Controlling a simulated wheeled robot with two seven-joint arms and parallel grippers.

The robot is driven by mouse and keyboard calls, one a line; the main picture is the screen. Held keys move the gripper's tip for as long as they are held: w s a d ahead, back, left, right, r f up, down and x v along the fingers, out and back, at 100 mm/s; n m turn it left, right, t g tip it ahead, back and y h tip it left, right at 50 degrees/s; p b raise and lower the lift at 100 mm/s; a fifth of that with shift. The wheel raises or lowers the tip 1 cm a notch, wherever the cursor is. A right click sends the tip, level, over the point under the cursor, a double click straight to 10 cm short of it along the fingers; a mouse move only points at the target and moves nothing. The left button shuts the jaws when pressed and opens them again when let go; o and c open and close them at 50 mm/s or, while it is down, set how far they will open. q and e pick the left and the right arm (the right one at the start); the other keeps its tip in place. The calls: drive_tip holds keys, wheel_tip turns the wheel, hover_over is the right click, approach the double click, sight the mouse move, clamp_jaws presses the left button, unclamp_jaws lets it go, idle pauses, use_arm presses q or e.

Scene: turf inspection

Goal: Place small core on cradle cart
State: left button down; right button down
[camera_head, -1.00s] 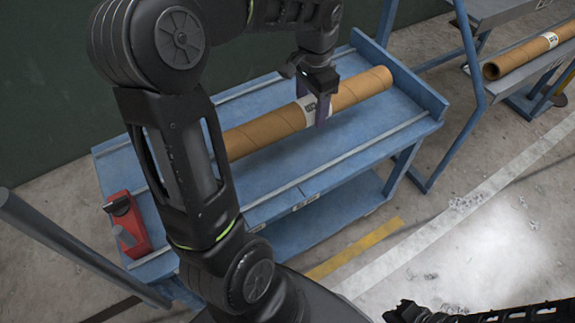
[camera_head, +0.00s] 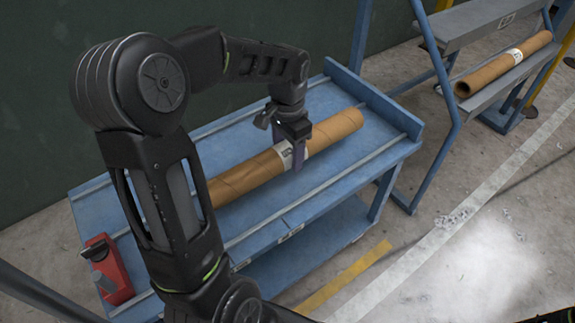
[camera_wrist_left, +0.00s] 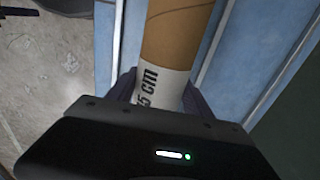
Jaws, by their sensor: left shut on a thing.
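A brown cardboard core (camera_head: 337,131) with a white label lies along the blue cart (camera_head: 392,118). My left gripper (camera_head: 297,160) is shut around its middle, at the label, from above. I cannot tell whether the core rests on the deck or is just above it. The left wrist view shows the core (camera_wrist_left: 178,35) between the fingers (camera_wrist_left: 160,100), with "5 cm" readable on the label. My left arm hides the core's near end. A second brown core (camera_head: 505,65) with a white label lies on the rack at the right. My right gripper is not in view.
A red block-like thing (camera_head: 108,270) with a grey top sits at the cart's left end. The blue-grey rack (camera_head: 480,20) stands to the right behind a blue post (camera_head: 440,85). A yellow floor strip (camera_head: 345,278) and a white line (camera_head: 450,220) mark the floor.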

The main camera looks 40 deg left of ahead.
sight(288, 145)
use_arm(q)
drive_tip(key=shift+f+b, duration=0.5)
drive_tip(key=shift+f, duration=2)
drive_tip(key=shift+f, duration=0.1)
drive_tip(key=shift+c, duration=2.1)
unclamp_jaws()
wheel_tip(288, 145, up, 12)
drive_tip(key=shift+r+p, duration=0.15)
drive_tip(key=shift+p, duration=1)
